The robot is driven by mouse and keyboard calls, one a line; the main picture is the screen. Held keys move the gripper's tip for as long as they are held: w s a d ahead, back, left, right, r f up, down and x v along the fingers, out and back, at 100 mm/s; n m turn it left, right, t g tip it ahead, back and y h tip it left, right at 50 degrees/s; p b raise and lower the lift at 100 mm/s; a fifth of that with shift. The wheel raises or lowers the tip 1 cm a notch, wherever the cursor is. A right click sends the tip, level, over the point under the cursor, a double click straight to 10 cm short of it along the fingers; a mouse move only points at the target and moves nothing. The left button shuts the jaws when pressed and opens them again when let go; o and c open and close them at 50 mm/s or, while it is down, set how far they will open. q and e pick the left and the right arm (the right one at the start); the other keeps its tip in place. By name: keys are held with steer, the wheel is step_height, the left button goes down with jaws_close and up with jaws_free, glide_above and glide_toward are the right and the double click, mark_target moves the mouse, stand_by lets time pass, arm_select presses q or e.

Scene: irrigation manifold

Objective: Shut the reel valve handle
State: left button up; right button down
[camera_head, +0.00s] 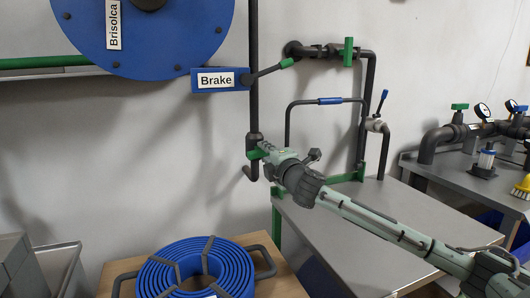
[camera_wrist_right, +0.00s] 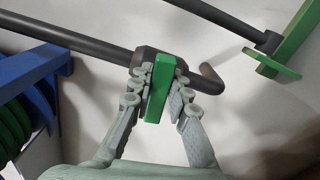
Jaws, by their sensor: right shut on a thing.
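The reel valve handle is a small green bar (camera_head: 253,154) on the valve low on the dark vertical pipe (camera_head: 253,70), under the blue hose reel (camera_head: 150,30). My right gripper (camera_head: 262,150) is at that valve, its arm coming in from the lower right. In the right wrist view the green handle (camera_wrist_right: 160,90) stands between the two fingers of my right gripper (camera_wrist_right: 160,95), which are shut on its sides. There the handle appears crosswise to the pipe (camera_wrist_right: 80,40). The hooked spout (camera_wrist_right: 210,77) shows behind the right finger. My left gripper is not in view.
The blue brake box (camera_head: 220,80) with a green-tipped lever sits above the valve. A grey bench (camera_head: 335,235) with a bent pipe frame stands to the right. A coiled blue hose (camera_head: 190,270) lies on a wooden top below. Wall space left of the valve is clear.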

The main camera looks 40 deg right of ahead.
steer(key=shift+f+m, duration=0.1)
steer(key=shift+m, duration=1)
steer(key=c, duration=1.4)
jaws_free()
steer(key=v, duration=1.2)
steer(key=shift+s+f, duration=0.1)
